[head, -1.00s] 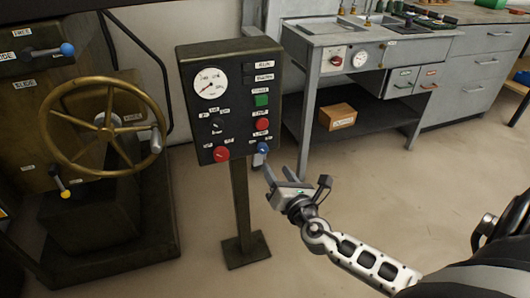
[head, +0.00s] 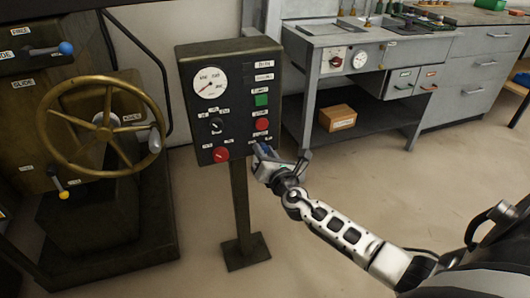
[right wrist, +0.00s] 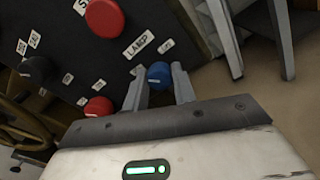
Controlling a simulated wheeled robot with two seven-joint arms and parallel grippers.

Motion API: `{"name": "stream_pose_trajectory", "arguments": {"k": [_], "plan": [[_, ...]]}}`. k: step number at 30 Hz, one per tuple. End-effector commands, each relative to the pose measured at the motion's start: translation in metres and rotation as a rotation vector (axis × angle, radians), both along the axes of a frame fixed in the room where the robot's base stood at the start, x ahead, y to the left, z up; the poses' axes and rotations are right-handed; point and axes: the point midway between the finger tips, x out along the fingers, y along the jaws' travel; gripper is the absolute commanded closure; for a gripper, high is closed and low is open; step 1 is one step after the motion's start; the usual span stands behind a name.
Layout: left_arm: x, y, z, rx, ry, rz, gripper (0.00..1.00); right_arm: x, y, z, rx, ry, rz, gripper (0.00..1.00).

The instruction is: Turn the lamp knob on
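The lamp knob (right wrist: 159,74) is a blue knob low on the dark control panel (head: 237,183), beside a label reading LAMP (right wrist: 139,44) in the right wrist view. My right gripper (right wrist: 160,82) is at the panel's lower right. Its two fingers are apart, one on each side of the blue knob; I cannot tell whether they touch it. In the head view my right gripper (head: 263,155) covers most of the knob. My left gripper is not in view.
A red knob (head: 221,155), a black selector (head: 216,125), a red button (head: 262,124) and a green button (head: 261,100) are on the same panel, with a gauge (head: 209,82). A brass handwheel (head: 104,132) stands left. A workbench (head: 330,45) stands behind. Floor right is clear.

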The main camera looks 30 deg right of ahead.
Motion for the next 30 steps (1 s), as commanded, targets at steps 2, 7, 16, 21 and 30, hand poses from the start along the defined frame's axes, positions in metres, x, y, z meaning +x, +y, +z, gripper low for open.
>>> {"name": "stream_pose_trajectory", "arguments": {"k": [2,7,16,21,30], "plan": [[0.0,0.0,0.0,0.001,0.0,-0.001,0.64,0.0,0.0,0.0,0.0,0.0,0.001,0.96],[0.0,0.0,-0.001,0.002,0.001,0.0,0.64,0.0,0.0,0.0,0.004,-0.001,0.001,0.96],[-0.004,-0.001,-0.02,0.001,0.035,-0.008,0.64,0.0,0.001,-0.003,0.099,-0.024,0.001,0.96],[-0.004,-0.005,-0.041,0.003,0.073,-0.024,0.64,0.0,0.001,-0.004,0.222,-0.054,0.002,0.96],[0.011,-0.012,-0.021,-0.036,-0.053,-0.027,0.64,0.0,0.001,-0.004,0.498,-0.12,0.001,0.96]]}}
